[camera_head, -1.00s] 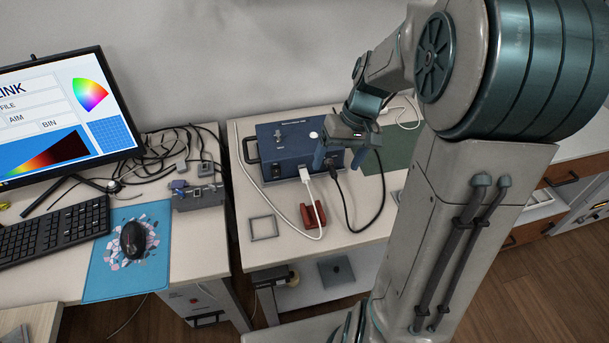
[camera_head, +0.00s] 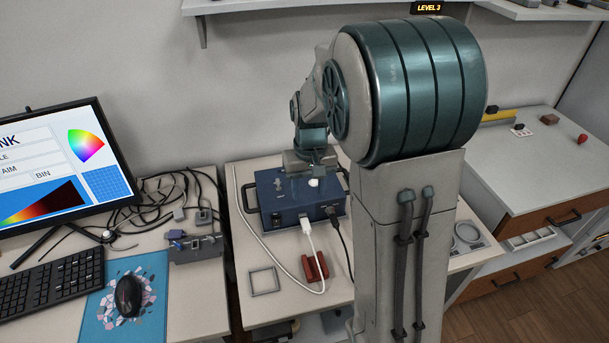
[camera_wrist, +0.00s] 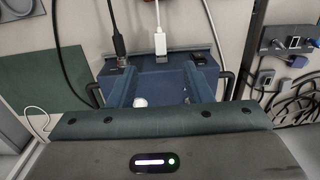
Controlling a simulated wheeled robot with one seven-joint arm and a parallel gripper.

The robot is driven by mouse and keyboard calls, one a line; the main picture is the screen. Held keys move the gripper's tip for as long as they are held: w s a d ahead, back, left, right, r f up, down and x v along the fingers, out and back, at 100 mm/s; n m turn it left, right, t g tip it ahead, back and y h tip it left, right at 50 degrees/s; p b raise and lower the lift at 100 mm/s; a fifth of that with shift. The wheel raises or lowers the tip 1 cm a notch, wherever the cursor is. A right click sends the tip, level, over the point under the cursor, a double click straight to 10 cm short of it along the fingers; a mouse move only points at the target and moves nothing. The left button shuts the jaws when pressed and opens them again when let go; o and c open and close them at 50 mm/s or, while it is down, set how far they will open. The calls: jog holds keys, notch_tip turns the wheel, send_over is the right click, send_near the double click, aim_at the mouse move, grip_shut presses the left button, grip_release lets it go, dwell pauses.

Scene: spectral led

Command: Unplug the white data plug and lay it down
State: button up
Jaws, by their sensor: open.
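The white data plug (camera_head: 306,225) sits in the front face of the blue instrument box (camera_head: 275,212), with its white cable running down in front. In the wrist view the plug (camera_wrist: 160,43) is upright at the top centre, at the box's edge. A black plug (camera_wrist: 119,48) sits beside it. My gripper (camera_wrist: 158,72) is open, its two blue fingers spread on either side of the white plug's line, over the box and apart from the plug. In the head view my gripper is above the back of the box, its fingertips partly hidden.
A red block-like holder (camera_head: 315,267) and a flat grey square frame (camera_head: 264,281) lie on the table in front of the box. Cables lie beside both plugs. A small grey fixture (camera_head: 195,248) and a monitor (camera_head: 60,165) stand on the left desk.

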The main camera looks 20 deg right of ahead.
aim_at(306, 225)
jog(key=f, duration=1.3)
jog(key=shift+w+a+f, duration=0.15)
jog(key=shift+w+f, duration=0.2)
grip_shut()
